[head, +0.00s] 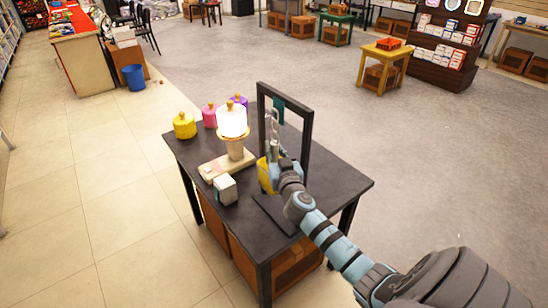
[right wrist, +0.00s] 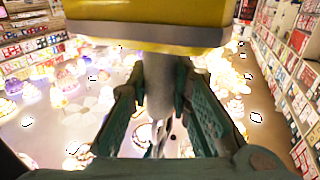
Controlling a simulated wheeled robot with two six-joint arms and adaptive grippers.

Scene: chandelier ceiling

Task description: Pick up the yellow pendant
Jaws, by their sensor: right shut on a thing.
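A yellow shade-like body (head: 264,174) shows beside my right gripper in the head view, partly hidden by it. In the right wrist view the yellow pendant (right wrist: 145,28) fills the top, with a grey band along its edge. A grey stem (right wrist: 159,88) runs from it between the green fingers of my right gripper (right wrist: 160,100), which is shut on it. My left gripper is not in view. A second yellow domed piece (head: 184,127) stands at the table's far left corner.
The dark table (head: 330,182) carries a black upright frame (head: 307,130) close to my right gripper, a glowing lamp (head: 232,122), a white box (head: 225,189), a pink piece (head: 209,117) and a purple piece. Floor around the table is clear.

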